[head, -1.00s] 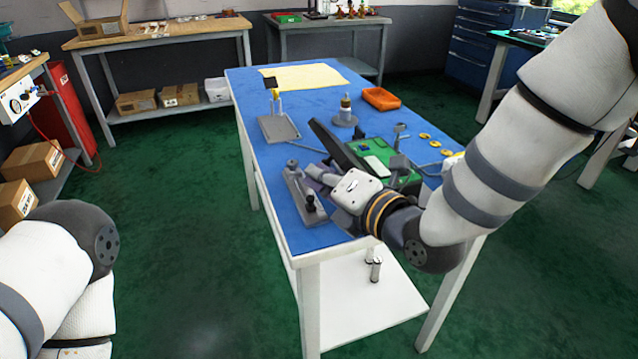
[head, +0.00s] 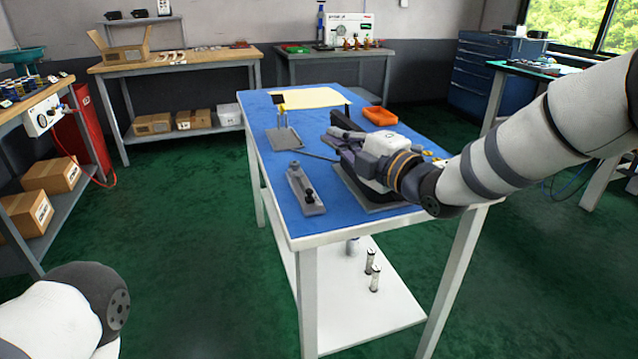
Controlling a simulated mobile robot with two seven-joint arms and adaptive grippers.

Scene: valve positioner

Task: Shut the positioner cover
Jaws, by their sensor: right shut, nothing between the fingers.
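The positioner (head: 385,207) sits near the front right of the blue-topped bench, largely hidden behind my right gripper and wrist. Its dark cover (head: 350,184) shows as a dark edge low under the gripper and no longer stands tilted up. No green interior shows. Whether the cover is fully seated cannot be told. My right gripper (head: 342,138) is shut and empty, over the positioner and pointing toward the back of the bench. Contact with the cover cannot be made out. My left gripper is out of view; only part of my left arm shows at lower left.
On the bench (head: 270,165), a grey bracket with a black knob (head: 305,190) lies front left. A grey tray (head: 283,138) stands behind it, and an orange bin (head: 380,116) is at the back right. The bench's left front corner is clear.

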